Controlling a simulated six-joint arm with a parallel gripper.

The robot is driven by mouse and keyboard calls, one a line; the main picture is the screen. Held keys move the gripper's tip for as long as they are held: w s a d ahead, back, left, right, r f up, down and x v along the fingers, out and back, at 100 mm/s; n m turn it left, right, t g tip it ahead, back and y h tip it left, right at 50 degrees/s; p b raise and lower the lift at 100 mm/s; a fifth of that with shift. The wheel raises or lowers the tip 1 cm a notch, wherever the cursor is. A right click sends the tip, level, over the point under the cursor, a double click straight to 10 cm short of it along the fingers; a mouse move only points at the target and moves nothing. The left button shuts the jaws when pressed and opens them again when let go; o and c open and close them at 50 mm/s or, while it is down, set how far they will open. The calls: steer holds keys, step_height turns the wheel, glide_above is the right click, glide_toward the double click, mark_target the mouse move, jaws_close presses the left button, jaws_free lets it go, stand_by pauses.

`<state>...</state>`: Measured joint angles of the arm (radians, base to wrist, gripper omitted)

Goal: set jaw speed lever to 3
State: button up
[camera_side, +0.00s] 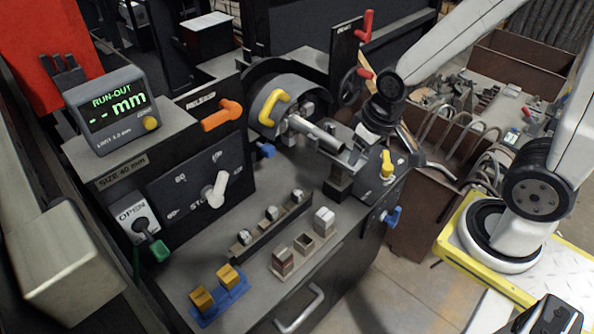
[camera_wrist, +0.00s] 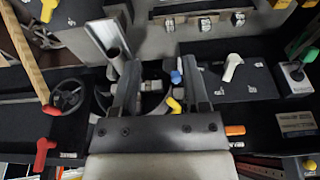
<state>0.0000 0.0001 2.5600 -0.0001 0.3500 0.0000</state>
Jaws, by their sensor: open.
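No label reading jaw speed is legible, so I cannot tell which lever it names. A white lever (camera_side: 216,188) sits on a black dial panel with markings including STOP; it also shows in the wrist view (camera_wrist: 232,66). A yellow lever (camera_side: 387,165) is on the machine's right-hand panel, close to my gripper, and shows in the wrist view (camera_wrist: 48,10) at upper left. Another yellow lever (camera_side: 273,106) is on the round chuck; it shows in the wrist view (camera_wrist: 174,105). My gripper (camera_wrist: 158,62) is open, over the chuck area, with nothing seen held between its fingers.
A metal bar (camera_side: 318,135) projects from the chuck near my fingers. An orange lever (camera_side: 222,115), red levers (camera_side: 367,24), a green-knobbed lever (camera_side: 160,250) and a blue knob (camera_side: 392,216) stick out around. Blocks (camera_side: 283,261) stand on the front shelf.

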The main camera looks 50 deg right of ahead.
steer(key=c, duration=0.6)
steer(key=shift+w+d, duration=0.2)
jaws_close()
steer(key=w+d+f+m+g, duration=0.1)
steer(key=w+d+f+m, duration=0.45)
steer(key=d, duration=0.45)
steer(key=d+f+m, duration=0.2)
steer(key=d+f, duration=0.2)
steer(key=d, duration=0.2)
steer(key=s+d+f+m+g+y, duration=0.1)
steer(key=d+f+m, duration=0.2)
steer(key=d+f, duration=0.2)
steer(key=s+d+f+m, duration=0.1)
steer(key=d+f+m, duration=0.2)
steer(key=d+f, duration=0.2)
steer(key=shift+s+d+f+g+y, duration=0.1)
steer(key=shift+d+g+y, duration=0.1)
steer(key=shift+d, duration=0.2)
steer(key=shift+s+d+f+g+y, duration=0.1)
steer(key=shift+d+g, duration=0.1)
steer(key=shift+d, duration=0.2)
steer(key=s+d+f+m+y, duration=0.1)
steer(key=s+d+f+m, duration=0.3)
steer(key=f, duration=0.6)
steer(key=s+d, duration=0.2)
steer(key=s, duration=0.1)
steer(key=shift+d, duration=0.25)
